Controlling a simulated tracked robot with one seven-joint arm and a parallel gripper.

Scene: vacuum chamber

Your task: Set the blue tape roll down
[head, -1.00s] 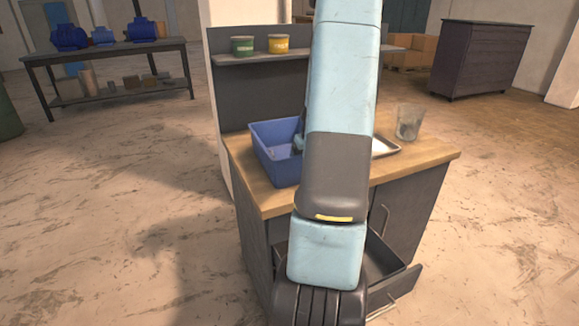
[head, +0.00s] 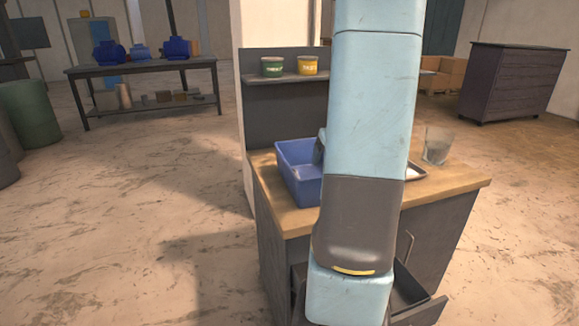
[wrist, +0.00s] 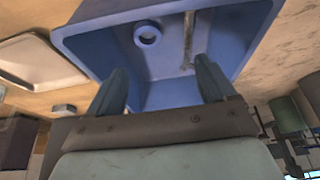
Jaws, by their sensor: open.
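The blue tape roll (wrist: 147,33) lies inside the blue bin (wrist: 98,29) in the wrist view, against the bin's inner surface. My gripper (wrist: 161,66) is open, its two dark fingers apart over the bin with nothing between them. The roll is beyond the fingertips, clear of both. In the head view the blue bin (head: 297,185) stands on the wooden worktop, and my arm hides part of it. Only a bit of my gripper shows at the bin's rim there; the roll is not visible in that view.
A thin rod-like item (wrist: 188,38) also lies in the bin. A metal tray (head: 414,173) and a clear beaker (head: 437,146) stand right of my arm. Green (head: 272,66) and yellow (head: 307,65) tins sit on the shelf. A drawer (head: 418,305) below is pulled open.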

